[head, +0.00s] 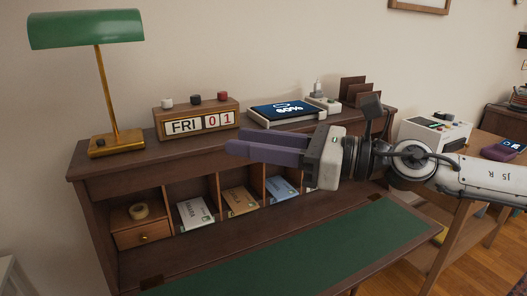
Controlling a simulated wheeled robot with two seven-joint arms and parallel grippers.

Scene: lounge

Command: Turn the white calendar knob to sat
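The brown wooden desk calendar (197,120) stands on the desk's top shelf and reads FRI 0 1. Its white knob (167,103) is at the left on top, above the day window. A black knob (196,99) and a red knob (223,96) sit to its right. My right gripper (240,141) comes in from the right, with purple fingers pointing left. The two fingers look apart, with nothing between them. In the picture they are below and right of the calendar, apart from the white knob. My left gripper is not in view.
A green-shaded brass lamp (113,95) stands left of the calendar. A tablet (285,111) on a stand lies to its right, with a brown letter rack (353,89) beyond. Cubbies with envelopes (240,200) and the green writing surface (310,250) are below.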

